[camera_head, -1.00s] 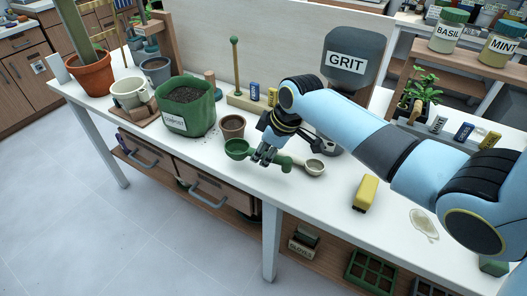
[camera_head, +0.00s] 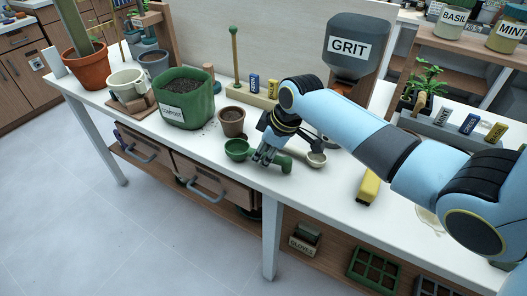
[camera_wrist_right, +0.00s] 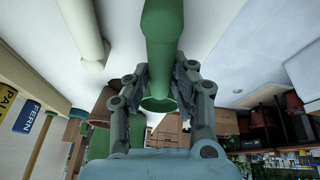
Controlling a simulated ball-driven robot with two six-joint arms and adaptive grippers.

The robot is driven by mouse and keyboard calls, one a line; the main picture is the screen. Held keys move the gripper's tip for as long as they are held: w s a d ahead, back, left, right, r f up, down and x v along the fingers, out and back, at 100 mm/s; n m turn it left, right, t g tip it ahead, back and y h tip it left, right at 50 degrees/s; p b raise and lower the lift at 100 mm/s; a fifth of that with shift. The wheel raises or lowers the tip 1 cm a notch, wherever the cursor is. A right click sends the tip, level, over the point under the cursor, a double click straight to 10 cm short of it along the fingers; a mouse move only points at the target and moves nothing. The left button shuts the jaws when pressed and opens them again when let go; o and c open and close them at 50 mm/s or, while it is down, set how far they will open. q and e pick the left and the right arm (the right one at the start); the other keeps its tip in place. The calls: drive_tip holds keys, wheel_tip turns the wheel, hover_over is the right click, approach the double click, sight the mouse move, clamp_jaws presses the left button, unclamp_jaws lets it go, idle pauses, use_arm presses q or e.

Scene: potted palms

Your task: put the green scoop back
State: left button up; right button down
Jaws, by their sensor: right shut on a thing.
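The green scoop (camera_head: 238,150) is on or just above the white bench, in front of a small brown pot. I cannot tell whether it touches the bench. My right gripper (camera_head: 265,157) is shut on its handle from above; the bowl shows left of the fingers and the thick handle end right of them. In the right wrist view the green handle (camera_wrist_right: 163,45) runs between the two fingers of my right gripper (camera_wrist_right: 160,88). My left gripper is not in view.
The small brown pot (camera_head: 231,122) and green compost bag (camera_head: 186,102) stand behind and left. A grit hopper (camera_head: 356,50) stands at the back; a yellow block (camera_head: 369,186) lies right.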

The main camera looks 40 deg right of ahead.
drive_tip(key=shift+f, duration=0.4)
drive_tip(key=c, duration=1.1)
unclamp_jaws()
drive_tip(key=shift+r, duration=0.1)
drive_tip(key=v, duration=1.2)
drive_tip(key=shift+a, duration=0.1)
